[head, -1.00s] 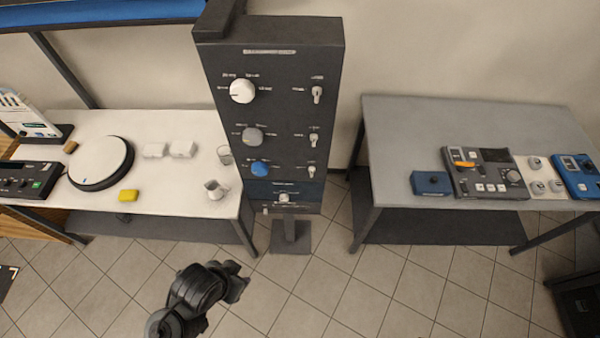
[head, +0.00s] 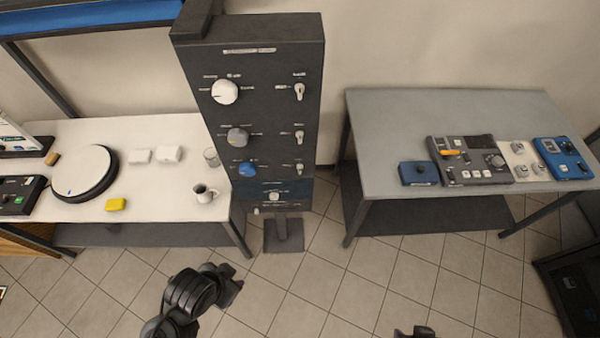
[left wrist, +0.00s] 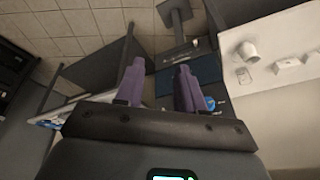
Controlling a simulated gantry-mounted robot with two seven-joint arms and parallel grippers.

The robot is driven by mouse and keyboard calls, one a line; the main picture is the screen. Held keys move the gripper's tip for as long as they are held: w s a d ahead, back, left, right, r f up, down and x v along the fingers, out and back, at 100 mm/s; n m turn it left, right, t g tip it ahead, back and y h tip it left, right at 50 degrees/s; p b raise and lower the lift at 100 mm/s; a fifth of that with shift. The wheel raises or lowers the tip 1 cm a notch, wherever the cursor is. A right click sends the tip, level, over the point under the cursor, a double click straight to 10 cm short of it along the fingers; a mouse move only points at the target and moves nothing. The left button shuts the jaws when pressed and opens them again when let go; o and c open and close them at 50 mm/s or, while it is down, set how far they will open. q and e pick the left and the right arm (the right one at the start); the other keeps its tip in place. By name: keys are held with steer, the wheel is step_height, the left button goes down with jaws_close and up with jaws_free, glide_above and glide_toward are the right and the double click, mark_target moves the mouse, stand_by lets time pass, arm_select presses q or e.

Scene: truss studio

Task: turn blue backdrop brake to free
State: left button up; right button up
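A tall dark control column (head: 262,110) stands between two tables. It carries a white, a grey and a blue knob (head: 247,169) in a column, each with a small light toggle to its right. The blue row's toggle (head: 299,167) is lowest of these; its labels are too small to read. A blue panel (head: 275,190) lies below. My left gripper (head: 232,284) is in front of and below the column, clear of it. In the left wrist view its two purple fingers (left wrist: 158,82) stand apart with nothing between them. A dark part of my right arm shows at the bottom edge.
The grey table (head: 400,120) on the right holds control boxes (head: 470,160). Open tiled floor lies in front.

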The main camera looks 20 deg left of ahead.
arm_select(q)
steer(key=s+d+f+m+g+b, duration=0.1)
steer(key=d+f+m+b, duration=0.3)
steer(key=d+f+m, duration=0.55)
steer(key=w+d+f+m+t+b, duration=0.1)
steer(key=w+d+f+m+b, duration=0.45)
steer(key=m+b, duration=0.45)
steer(key=m+t+y+b, duration=0.6)
steer(key=m+t+b, duration=0.5)
steer(key=b, duration=3)
glide_toward(300, 170)
steer(key=w+a, duration=0.1)
steer(key=w, duration=0.1)
steer(key=w+a+f+n+t+b, duration=0.1)
steer(key=w, duration=0.2)
steer(key=w+a+n+t, duration=0.1)
steer(key=w, duration=0.1)
steer(key=shift+w+f+b, duration=0.3)
steer(key=shift+f+b, duration=0.1)
